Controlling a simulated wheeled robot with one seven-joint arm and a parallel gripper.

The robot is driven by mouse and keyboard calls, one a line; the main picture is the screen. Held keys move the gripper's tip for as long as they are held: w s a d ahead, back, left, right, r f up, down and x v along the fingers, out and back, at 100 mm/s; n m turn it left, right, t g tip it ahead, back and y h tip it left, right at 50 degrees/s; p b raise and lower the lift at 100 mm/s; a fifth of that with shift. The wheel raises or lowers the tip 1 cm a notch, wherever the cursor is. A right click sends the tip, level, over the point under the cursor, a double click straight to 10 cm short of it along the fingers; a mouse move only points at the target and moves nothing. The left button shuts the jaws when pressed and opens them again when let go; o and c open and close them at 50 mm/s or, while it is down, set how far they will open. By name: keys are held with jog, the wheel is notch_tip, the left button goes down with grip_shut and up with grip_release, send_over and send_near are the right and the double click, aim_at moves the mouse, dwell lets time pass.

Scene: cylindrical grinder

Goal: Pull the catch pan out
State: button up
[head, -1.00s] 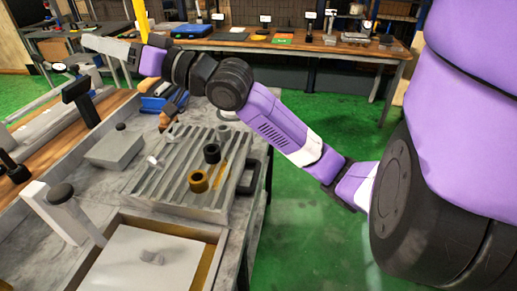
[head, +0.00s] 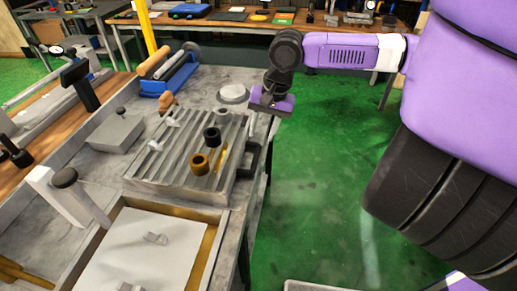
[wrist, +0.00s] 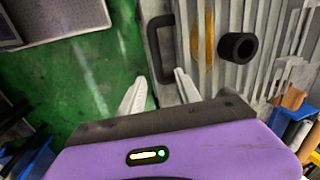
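The catch pan appears to be the grey ribbed, low, wide body (head: 180,165) at the right side of the bench, also in the wrist view (wrist: 285,35). A dark U-shaped handle (head: 256,160) sticks out from its right side, over the green floor. In the wrist view the handle (wrist: 153,50) lies just beyond my fingertips. My gripper (wrist: 159,76) is open and empty, with its two pale fingers apart and pointing toward the handle. In the head view my gripper's purple body is above and behind the handle; its fingers are hidden.
A black ring (head: 211,137) and a brass ring (head: 199,163) stand on the ribbed surface. A box with a pale plate (head: 140,250) is at the front. A blue stand (head: 170,80) is behind.

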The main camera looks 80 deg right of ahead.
aim_at(257, 152)
jog(key=shift+m, duration=0.4)
jog(key=x, duration=0.7)
jog(key=shift+s+f, duration=0.15)
jog(key=shift+f, duration=0.3)
jog(key=shift+c, duration=0.4)
grip_shut()
dwell(0.4)
